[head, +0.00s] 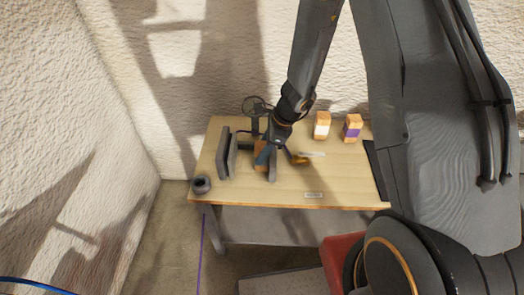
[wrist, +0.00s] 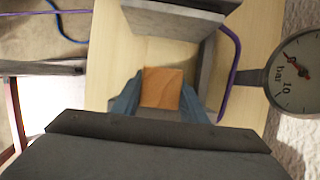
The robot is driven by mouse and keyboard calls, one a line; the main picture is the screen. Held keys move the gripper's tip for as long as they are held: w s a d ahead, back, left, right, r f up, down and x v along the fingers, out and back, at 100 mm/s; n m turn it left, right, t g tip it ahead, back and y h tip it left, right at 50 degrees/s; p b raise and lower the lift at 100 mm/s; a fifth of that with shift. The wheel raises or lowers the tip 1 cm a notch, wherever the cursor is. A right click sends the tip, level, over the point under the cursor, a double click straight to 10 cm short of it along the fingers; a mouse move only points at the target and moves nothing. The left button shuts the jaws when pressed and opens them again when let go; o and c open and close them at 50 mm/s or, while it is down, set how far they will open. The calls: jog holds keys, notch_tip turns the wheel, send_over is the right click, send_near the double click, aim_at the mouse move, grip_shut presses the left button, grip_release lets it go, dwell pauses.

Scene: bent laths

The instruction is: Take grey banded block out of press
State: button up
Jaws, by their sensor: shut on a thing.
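My gripper (head: 265,155) is over the press on the table, its two blue fingers shut on a wooden block (wrist: 162,87). The wrist view shows the block's plain wooden end between the fingertips (wrist: 160,103); any band on it is hidden, so I cannot tell its colour. In the head view the block (head: 260,148) shows only partly behind the fingers. The press has dark grey upright plates (head: 222,152); one plate (wrist: 172,18) shows at the top of the wrist view, apart from the block. I cannot tell whether the block touches the press.
A pale banded block (head: 322,126) and a purple banded block (head: 352,129) stand at the table's back right. A round gauge (wrist: 292,78) and a purple hose (wrist: 231,72) are close beside the press. A dark ring-shaped thing (head: 201,185) sits at the front left corner. The table's front right is mostly clear.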

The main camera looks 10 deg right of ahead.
jog(key=shift+w+a, duration=0.2)
jog(key=shift+a, duration=0.7)
jog(key=shift+w+a, duration=0.15)
jog(key=shift+a, duration=0.7)
jog(key=o, duration=1.3)
jog(key=shift+c, duration=0.2)
jog(key=shift+v, duration=3.95)
